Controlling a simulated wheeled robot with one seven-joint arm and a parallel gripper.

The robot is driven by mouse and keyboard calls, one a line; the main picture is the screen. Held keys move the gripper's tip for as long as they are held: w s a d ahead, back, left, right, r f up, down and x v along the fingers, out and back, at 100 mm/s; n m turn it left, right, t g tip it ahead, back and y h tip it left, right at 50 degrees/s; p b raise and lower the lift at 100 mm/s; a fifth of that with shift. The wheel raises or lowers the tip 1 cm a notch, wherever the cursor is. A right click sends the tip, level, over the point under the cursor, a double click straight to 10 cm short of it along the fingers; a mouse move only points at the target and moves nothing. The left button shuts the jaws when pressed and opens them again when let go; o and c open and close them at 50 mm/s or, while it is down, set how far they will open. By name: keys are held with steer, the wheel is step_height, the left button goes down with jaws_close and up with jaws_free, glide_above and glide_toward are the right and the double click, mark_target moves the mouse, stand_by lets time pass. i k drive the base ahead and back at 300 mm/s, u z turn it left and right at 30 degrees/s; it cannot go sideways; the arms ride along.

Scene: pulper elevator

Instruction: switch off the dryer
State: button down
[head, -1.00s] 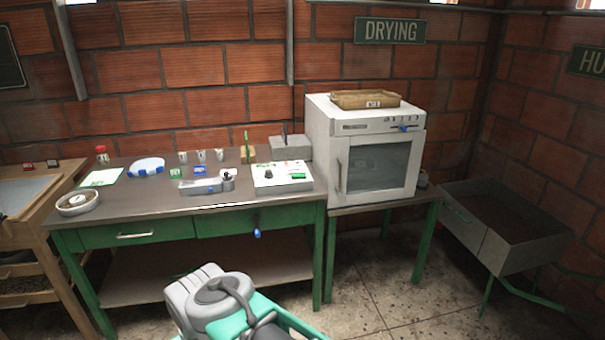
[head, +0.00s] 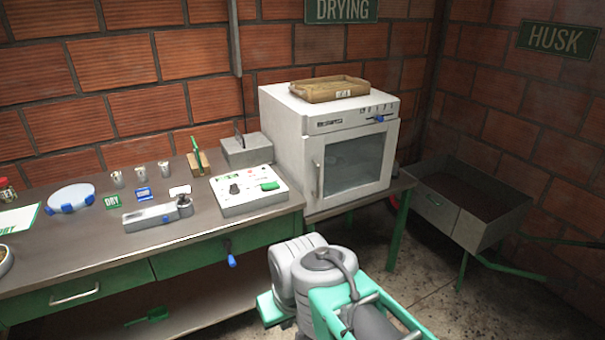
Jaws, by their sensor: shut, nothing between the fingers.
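The dryer (head: 300,140) is a white box-shaped oven with a dark glass door (head: 352,165) on its front. It stands right of centre in the head view, under the DRYING sign (head: 340,9). Its door looks shut. A control strip runs above the door, with small marks and a blue lever or switch (head: 378,118) near its right end. The lever's exact setting is too small to tell. My arm shows at the bottom, in front of and below the dryer; my gripper's fingers are not in view.
A wooden tray (head: 328,89) lies on top of the dryer. Left of it, a workbench (head: 80,250) holds a white control box (head: 245,205), a grey block, cups and small devices. A grey husk bin (head: 490,220) stands at the right. Floor between dryer and bin is clear.

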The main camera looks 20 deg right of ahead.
mark_target(267, 187)
steer(key=u, duration=0.1)
steer(key=i, duration=1.1)
steer(key=u, duration=0.55)
